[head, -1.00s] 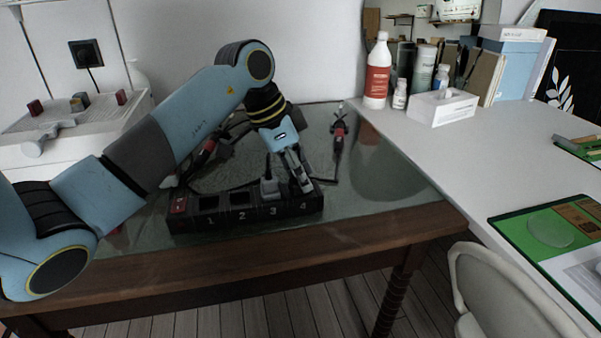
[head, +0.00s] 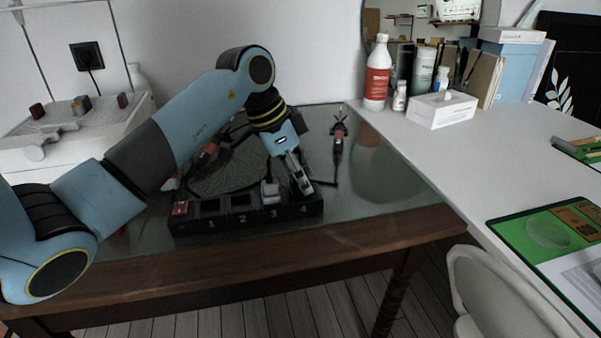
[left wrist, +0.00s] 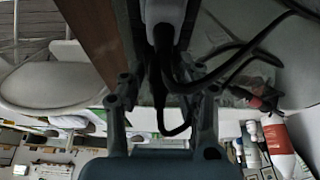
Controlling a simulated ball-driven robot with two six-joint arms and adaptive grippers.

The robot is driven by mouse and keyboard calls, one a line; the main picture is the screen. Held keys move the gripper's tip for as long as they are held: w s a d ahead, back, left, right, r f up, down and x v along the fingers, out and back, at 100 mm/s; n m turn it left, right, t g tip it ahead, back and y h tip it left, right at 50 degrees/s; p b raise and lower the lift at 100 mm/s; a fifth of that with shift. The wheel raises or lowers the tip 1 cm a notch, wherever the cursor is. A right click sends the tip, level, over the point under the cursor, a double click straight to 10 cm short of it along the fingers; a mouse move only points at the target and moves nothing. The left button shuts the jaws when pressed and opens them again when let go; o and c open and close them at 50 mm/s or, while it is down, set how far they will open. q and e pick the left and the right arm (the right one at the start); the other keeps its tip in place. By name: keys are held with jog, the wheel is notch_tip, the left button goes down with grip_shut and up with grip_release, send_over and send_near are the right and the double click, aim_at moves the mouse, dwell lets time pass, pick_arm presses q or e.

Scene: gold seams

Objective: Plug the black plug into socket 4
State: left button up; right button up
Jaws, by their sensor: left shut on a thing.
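The black power strip (head: 190,226) lies on the glass-topped desk, with sockets numbered 1 to 4 from left to right. A grey plug (head: 270,191) stands in socket 3; it also shows at the top of the left wrist view (left wrist: 166,12). My left gripper (head: 304,186) points down at socket 4, its fingertips close to the strip, and covers that socket. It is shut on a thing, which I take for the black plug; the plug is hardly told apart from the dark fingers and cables. Whether it is seated in the socket cannot be told. My right gripper is not in view.
Sockets 1 and 2 (head: 239,203) look empty; a red switch (head: 180,208) is at the strip's left end. Dark cables lie behind the strip. A black and red tool (head: 338,138) lies behind right. A white table (head: 440,150) with bottles and a tissue box (head: 441,110) adjoins.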

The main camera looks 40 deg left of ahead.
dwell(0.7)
pick_arm(q)
jog(key=shift+p, duration=0.6)
dwell(0.5)
jog(key=shift+f, duration=0.4)
dwell(0.6)
jog(key=shift+s+f, duration=0.15)
jog(key=shift+f, duration=0.2)
